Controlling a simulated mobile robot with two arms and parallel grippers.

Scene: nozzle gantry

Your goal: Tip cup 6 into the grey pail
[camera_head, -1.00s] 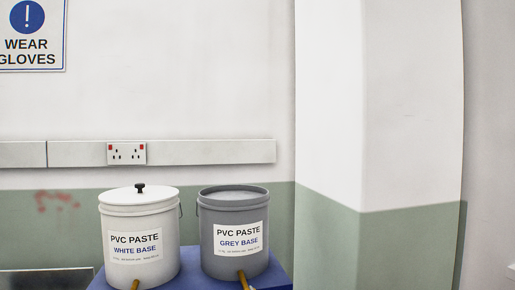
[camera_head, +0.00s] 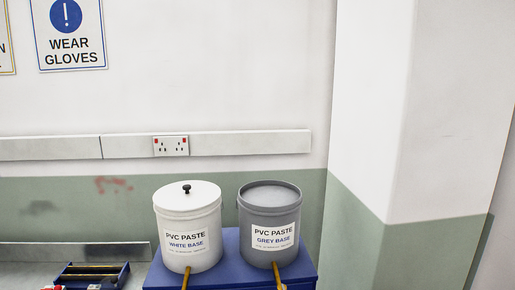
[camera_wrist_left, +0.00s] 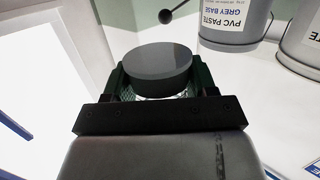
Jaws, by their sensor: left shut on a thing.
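The grey pail (camera_head: 270,222), labelled PVC PASTE GREY BASE, stands upright at the right of a blue stand in the head view. Its grey top has a raised rim; I cannot tell how full it is. Part of it shows at the upper right of the left wrist view (camera_wrist_left: 233,18). My left gripper (camera_wrist_left: 153,82) is shut on a round cup with a dark grey top (camera_wrist_left: 157,62). No number is readable on the cup. The grey pail is apart from it, farther off and to the right. My right gripper is not in view.
A white pail (camera_head: 188,228) with a black-knobbed lid stands left of the grey pail on the blue stand (camera_head: 230,262). Brown handles stick out below both pails. A blue tray (camera_head: 92,275) is at lower left. A black ball on a rod (camera_wrist_left: 165,17) shows beyond the cup.

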